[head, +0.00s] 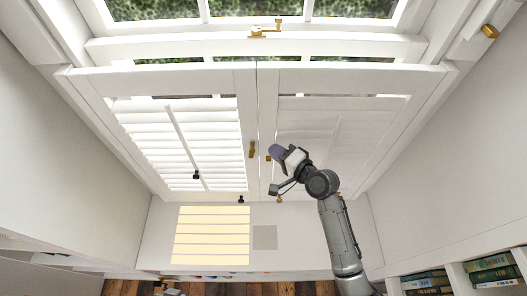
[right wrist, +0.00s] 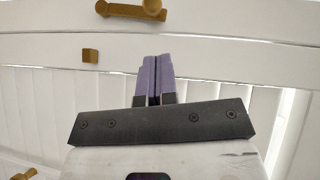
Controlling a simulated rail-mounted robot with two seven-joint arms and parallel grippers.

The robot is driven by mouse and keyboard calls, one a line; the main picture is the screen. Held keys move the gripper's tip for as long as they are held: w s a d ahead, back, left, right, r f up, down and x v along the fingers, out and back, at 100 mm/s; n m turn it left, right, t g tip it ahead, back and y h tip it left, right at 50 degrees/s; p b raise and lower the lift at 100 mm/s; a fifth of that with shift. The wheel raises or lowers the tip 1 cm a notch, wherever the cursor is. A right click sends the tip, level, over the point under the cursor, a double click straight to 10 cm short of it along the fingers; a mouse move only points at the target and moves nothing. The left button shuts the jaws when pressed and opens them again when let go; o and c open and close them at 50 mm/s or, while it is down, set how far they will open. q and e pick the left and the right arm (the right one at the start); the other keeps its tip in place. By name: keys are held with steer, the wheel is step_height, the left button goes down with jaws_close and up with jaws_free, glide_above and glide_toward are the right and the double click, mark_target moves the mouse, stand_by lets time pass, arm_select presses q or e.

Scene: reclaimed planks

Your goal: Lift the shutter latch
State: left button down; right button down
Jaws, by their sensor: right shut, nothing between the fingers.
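A brass latch (head: 252,149) sits upright on the inner edge of the left white shutter (head: 248,110). It also shows at the top of the right wrist view as a bar with a round knob (right wrist: 135,11). A small square brass catch (head: 268,158) is on the inner edge of the right shutter (head: 266,110), across the seam; it also shows in the right wrist view (right wrist: 90,56). My right gripper (head: 274,150) has purple fingers, shut and empty, just right of the latch. In the right wrist view the fingertips (right wrist: 157,60) appear apart from both brass pieces. My left gripper is not in view.
A window with a brass fastener (head: 265,31) is above the shutters. Small dark knobs (head: 196,174) show on the left side. A yellow slatted panel (head: 211,236) and a grey square (head: 265,237) are below. Bookshelves (head: 455,272) stand at lower right.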

mark_target(254, 147)
steer(key=shift+a+f+p, duration=0.2)
steer(key=shift+a+p, duration=0.05)
steer(key=shift+a, duration=0.7)
steer(key=shift+a+f+p, duration=0.2)
steer(key=shift+a, duration=0.75)
steer(key=a+p, duration=0.1)
steer(key=p, duration=0.1)
steer(key=a+r+p, duration=0.1)
steer(key=p, duration=0.1)
steer(key=shift+a+n+g+h, duration=0.15)
steer(key=shift+n+g+h, duration=0.15)
steer(key=shift+h, duration=0.1)
